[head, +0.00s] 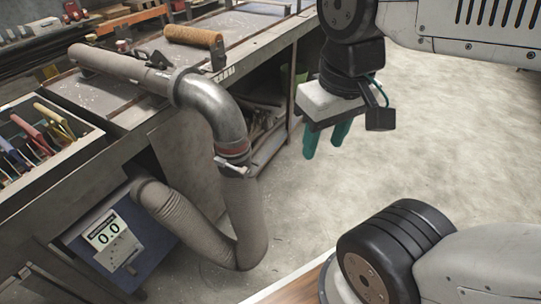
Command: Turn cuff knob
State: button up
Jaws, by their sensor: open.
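A metal elbow pipe (217,103) curves down over the front edge of the bench. A reddish cuff (233,149) joins its lower end to a grey mesh hose (243,215). A small light T-shaped handle, seemingly the cuff knob (229,164), sticks out just below the cuff, on the side facing me. My gripper (326,139) hangs to the right of the elbow and cuff, clear of them. Its green fingers point down, apart and empty. Nothing covers the cuff knob.
The hose loops down and back to a blue box (115,245) with a display reading 0.0. A tray of coloured-handled tools (38,140) stands at left. A rusty roller (193,36) lies on the bench (262,22). The floor (440,130) at right is open.

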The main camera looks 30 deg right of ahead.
aim_at(245, 172)
jog(key=u, duration=1.15)
jog(key=k, duration=1)
jog(key=z, duration=1.3)
